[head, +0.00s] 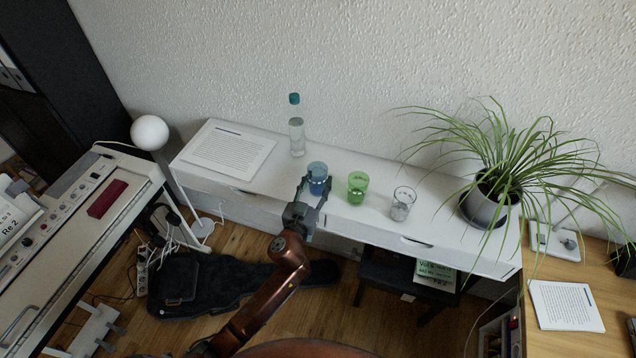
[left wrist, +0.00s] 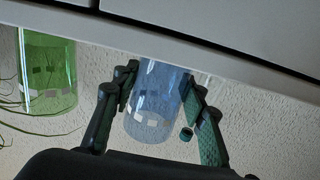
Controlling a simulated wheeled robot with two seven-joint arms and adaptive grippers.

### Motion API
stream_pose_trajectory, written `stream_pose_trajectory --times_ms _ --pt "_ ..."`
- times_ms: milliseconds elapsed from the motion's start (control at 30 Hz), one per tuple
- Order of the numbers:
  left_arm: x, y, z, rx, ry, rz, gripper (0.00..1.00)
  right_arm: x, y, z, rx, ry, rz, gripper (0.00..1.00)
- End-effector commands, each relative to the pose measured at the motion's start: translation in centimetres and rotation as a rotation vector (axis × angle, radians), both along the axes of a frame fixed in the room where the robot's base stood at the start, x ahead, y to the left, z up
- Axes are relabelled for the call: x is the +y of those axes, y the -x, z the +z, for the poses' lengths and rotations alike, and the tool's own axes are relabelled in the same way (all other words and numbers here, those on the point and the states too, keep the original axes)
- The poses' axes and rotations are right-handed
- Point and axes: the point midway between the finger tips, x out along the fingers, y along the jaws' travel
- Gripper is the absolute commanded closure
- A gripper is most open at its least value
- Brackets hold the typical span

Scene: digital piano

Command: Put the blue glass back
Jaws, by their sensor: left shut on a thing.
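The blue glass (head: 318,172) is at the front of the white shelf, left of the green glass (head: 357,187). My left gripper (head: 310,190) reaches it from the front, with its fingers around it. In the left wrist view, which looks upside down, the blue glass (left wrist: 153,98) sits between the two fingers of my left gripper (left wrist: 158,95). The gripper is shut on it. The glass looks upright; I cannot tell whether its base touches the shelf. My right gripper is not in view.
The white shelf (head: 268,186) also holds a clear glass (head: 403,203), a bottle (head: 296,130), papers (head: 228,150) and a potted plant (head: 488,205). The green glass (left wrist: 47,70) is close beside the gripper. A lamp (head: 150,133) and keyboard stand at left.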

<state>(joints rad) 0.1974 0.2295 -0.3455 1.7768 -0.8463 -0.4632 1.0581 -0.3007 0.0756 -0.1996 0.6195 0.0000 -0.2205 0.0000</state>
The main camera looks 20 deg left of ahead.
Motion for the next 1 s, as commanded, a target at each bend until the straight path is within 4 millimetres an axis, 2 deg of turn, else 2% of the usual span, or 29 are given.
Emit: stream_pose_trajectory --times_ms 367,400,600,1000 --pt "-0.06 0.03 -0.35 -0.001 0.002 -0.001 0.91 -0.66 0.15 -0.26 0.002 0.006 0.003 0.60" --pt "-0.04 0.03 -0.26 -0.001 0.001 -0.001 0.58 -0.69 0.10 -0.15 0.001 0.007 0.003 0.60" --pt "-0.03 0.03 -0.21 -0.001 0.001 0.000 0.44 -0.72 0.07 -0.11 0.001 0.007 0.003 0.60" --pt "-0.01 0.27 0.25 -0.001 0.000 0.000 0.43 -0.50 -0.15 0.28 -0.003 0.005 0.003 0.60"
